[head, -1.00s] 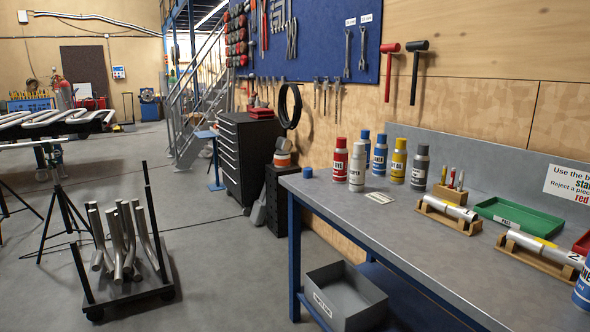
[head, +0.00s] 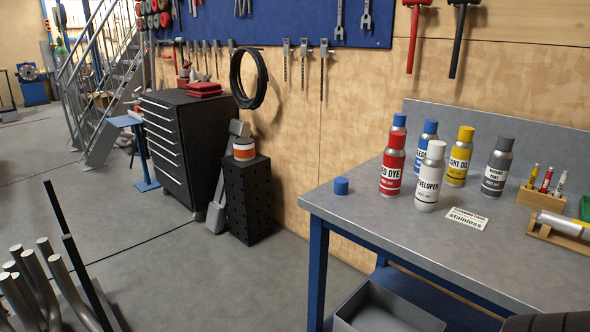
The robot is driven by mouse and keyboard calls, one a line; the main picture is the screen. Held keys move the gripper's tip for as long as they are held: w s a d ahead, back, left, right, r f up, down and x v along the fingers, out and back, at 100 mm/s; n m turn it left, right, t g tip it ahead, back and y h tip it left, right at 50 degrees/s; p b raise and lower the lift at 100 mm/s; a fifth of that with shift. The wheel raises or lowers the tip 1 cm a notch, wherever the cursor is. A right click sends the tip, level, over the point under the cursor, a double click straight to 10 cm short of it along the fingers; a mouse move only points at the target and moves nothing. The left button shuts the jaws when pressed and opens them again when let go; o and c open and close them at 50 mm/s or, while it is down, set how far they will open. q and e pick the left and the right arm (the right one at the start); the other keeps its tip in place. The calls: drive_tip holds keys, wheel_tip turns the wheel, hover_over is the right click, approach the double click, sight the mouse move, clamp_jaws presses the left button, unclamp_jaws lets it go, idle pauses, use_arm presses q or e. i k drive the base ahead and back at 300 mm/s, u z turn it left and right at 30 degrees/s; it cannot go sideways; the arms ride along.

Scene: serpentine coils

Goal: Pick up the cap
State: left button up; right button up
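A small blue cap (head: 341,186) lies loose on the grey workbench (head: 330,207), near its left corner. It is apart from the spray cans and nothing covers it. To its right stand a red dye can (head: 393,170), a white developer can (head: 430,178), a blue-capped cleaner can (head: 424,140), a yellow can (head: 459,158) and a grey can (head: 496,168). Another blue cap top (head: 398,120) shows behind the red can, whose own body is mostly hidden. Neither of my grippers shows in the head view.
A small card (head: 466,219) lies in front of the cans. A wooden marker holder (head: 541,197) and a cradle with a tube (head: 560,227) are at the right. A grey bin (head: 385,310) sits below the bench.

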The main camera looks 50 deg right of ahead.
sight(341, 183)
drive_tip(key=i, duration=0.8)
drive_tip(key=z, duration=2.8)
